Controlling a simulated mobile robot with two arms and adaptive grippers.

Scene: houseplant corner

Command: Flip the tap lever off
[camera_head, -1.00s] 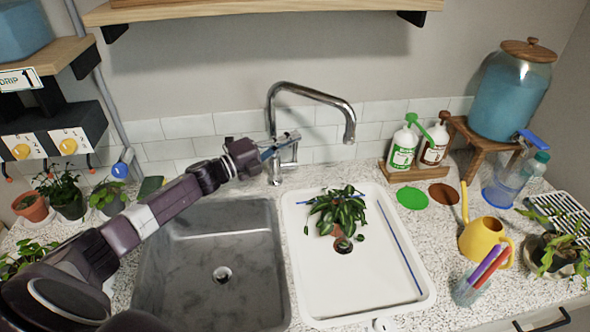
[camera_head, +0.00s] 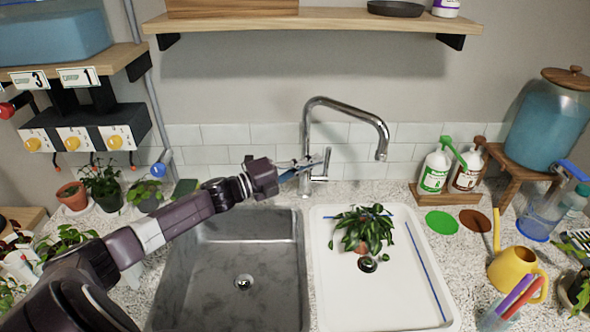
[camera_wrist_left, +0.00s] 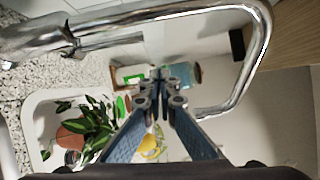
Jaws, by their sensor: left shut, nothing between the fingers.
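The chrome tap (camera_head: 309,150) stands behind the sinks, its spout arching right over the white basin. Its thin lever (camera_head: 327,158) stands up at the right side of the tap body. My left gripper (camera_head: 314,163) is shut and empty at the tap body, its fingers pointing right and partly overlapping the lever. In the left wrist view the fingertips (camera_wrist_left: 161,82) are together. The tap body (camera_wrist_left: 28,42) lies at upper left there, the lever (camera_wrist_left: 112,43) reaches right from it, and the spout (camera_wrist_left: 262,40) curves around. Contact with the lever cannot be told. My right gripper is not in view.
A potted plant (camera_head: 366,230) sits in the white basin (camera_head: 410,310), right of the grey sink (camera_head: 205,290). Two spray bottles (camera_head: 436,170) stand right of the tap. A yellow watering can (camera_head: 513,270) is at right. A wooden shelf (camera_head: 330,22) hangs above.

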